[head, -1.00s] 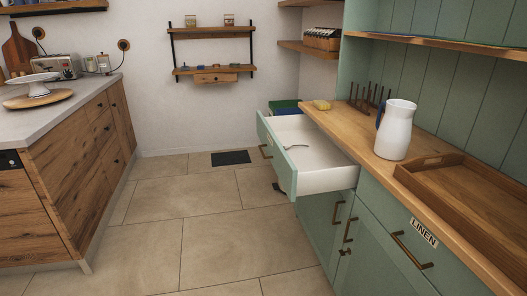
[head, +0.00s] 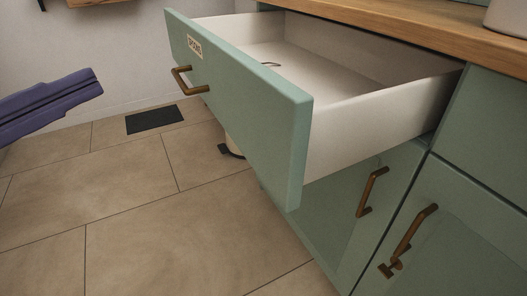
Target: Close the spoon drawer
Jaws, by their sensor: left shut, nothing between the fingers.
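The green-fronted drawer (head: 240,100) stands pulled far out from the green cabinet under the wooden counter. Its front bears a small label (head: 195,47) whose text I cannot read surely, and a bronze handle (head: 187,82). Inside, the white drawer box (head: 385,108) is mostly empty; a small dark curved item (head: 270,64) lies on its floor. My left gripper (head: 92,86), purple, comes in from the left edge. It is shut and empty, in front of the drawer front and apart from the handle. My right gripper is not in view.
Below the drawer are closed green cabinet doors with bronze handles (head: 371,192). The wooden counter (head: 400,20) runs above, with the base of a white jug (head: 507,17) at the right. A dark mat (head: 154,119) lies on the open tiled floor.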

